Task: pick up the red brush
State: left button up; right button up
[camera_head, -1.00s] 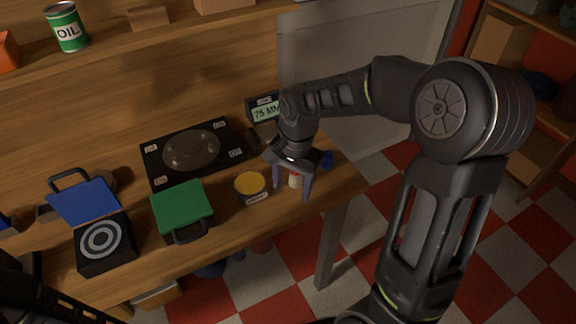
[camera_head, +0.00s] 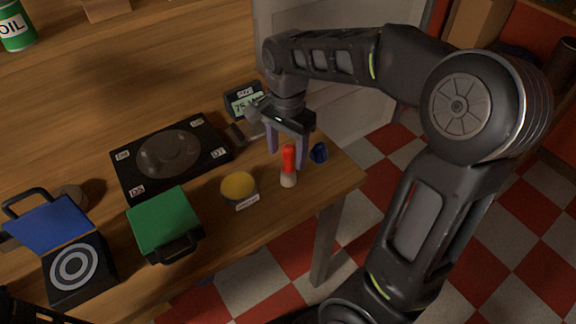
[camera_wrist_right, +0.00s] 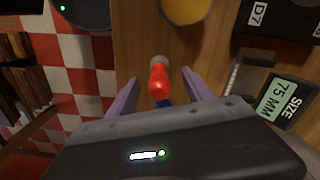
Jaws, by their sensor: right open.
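The red brush (camera_head: 289,160) stands on the wooden table near its right end, with a red handle above a pale lower part. In the right wrist view the red brush (camera_wrist_right: 158,82) lies between the two purple fingers, apart from both. My right gripper (camera_head: 287,158) is open and empty, just behind and above the brush in the head view; it also shows in the right wrist view (camera_wrist_right: 160,88). My left gripper is not in view; only a dark part of my left arm shows at the lower left.
A blue object (camera_head: 319,152) stands just right of the brush. A yellow-topped round container (camera_head: 238,187) is to its left. A display reading 75 MM (camera_head: 246,101) stands behind. A green case (camera_head: 164,222) and a black plate (camera_head: 133,178) lie further left. The table's right edge is close.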

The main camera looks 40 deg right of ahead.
aim_at(288, 168)
jog(key=shift+f, duration=0.25)
jog(key=shift+d+f, duration=0.1)
jog(key=shift+f, duration=2.5)
grip_shut()
